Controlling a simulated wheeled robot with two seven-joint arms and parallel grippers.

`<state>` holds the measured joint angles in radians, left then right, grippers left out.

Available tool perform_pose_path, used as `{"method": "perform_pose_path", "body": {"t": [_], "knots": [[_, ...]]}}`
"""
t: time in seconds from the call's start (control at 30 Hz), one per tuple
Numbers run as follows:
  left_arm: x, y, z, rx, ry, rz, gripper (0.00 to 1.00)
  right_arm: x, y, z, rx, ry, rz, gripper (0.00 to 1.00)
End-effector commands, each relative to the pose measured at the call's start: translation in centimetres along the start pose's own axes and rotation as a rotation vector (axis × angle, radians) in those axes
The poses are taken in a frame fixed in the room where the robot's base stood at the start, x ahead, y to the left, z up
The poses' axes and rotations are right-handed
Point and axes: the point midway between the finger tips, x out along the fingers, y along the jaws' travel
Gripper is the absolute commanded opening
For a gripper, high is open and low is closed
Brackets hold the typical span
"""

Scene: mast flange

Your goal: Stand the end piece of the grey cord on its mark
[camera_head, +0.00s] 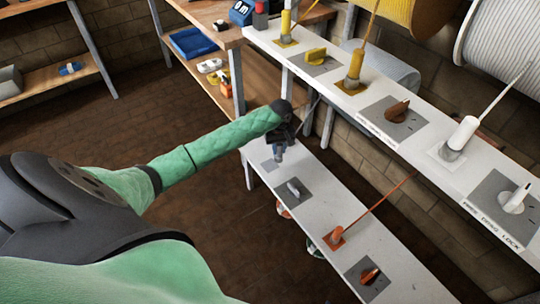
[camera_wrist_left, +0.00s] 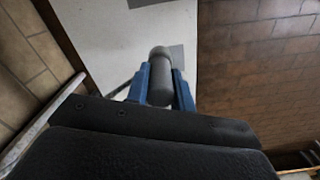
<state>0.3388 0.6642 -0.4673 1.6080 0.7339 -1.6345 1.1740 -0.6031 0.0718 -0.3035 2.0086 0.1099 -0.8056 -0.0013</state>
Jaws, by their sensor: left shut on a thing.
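My left gripper (camera_head: 283,138) is shut on the grey end piece (camera_head: 279,154), a grey cylinder. It shows between the blue fingers (camera_wrist_left: 163,88) in the left wrist view, with the end piece (camera_wrist_left: 160,72) pointing away from the wrist. They are over the far end of the lower white shelf (camera_head: 318,208). A grey square mark (camera_head: 269,165) lies on the shelf close to the piece; in the wrist view, the grey square (camera_wrist_left: 177,56) is partly hidden behind it. I cannot tell whether the piece touches the shelf. The grey cord is hardly visible. My right gripper is not in view.
On the lower shelf stand a grey knob (camera_head: 294,188), an orange end piece (camera_head: 336,235) with its cord, and an orange knob (camera_head: 370,275). The upper white shelf (camera_head: 416,149) holds yellow and white pieces, with large spools behind. A wooden rack (camera_head: 212,38) stands at the back.

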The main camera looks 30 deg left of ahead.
Motion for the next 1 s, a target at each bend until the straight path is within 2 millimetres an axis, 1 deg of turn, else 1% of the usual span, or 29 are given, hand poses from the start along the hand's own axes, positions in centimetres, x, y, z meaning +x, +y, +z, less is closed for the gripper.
{"method": "perform_pose_path", "body": {"t": [0.03, 0.1, 0.2, 0.3, 0.47, 0.57, 0.7, 0.77, 1.0], "knots": [[0.6, -0.7, -0.8, -0.002, 0.0, -0.002, 0.0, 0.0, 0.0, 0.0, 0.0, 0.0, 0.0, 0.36], [1.3, -1.5, -1.6, -0.002, 0.0, -0.002, 0.0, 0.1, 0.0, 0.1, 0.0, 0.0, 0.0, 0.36], [2.0, -2.4, -2.6, -0.001, 0.001, -0.001, 0.0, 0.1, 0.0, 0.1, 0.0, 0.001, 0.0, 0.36], [2.5, -2.9, -3.2, 0.0, 0.001, 0.0, 0.0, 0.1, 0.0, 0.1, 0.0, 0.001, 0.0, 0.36], [3.0, -3.0, -3.4, 0.0, 0.0, 0.001, 0.0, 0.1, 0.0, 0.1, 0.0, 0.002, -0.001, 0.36], [4.1, -3.1, -3.4, 0.0, -0.001, -0.001, 0.0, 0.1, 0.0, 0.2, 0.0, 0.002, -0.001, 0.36], [6.0, -3.1, -3.3, 0.0, -0.001, -0.001, 0.0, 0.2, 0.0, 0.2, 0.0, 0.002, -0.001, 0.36], [6.5, -3.0, -3.3, 0.0, 0.0, 0.001, 0.0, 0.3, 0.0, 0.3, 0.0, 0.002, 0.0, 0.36], [6.7, -3.0, -3.3, 0.001, 0.001, 0.002, 0.0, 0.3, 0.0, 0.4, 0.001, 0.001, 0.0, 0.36]]}}
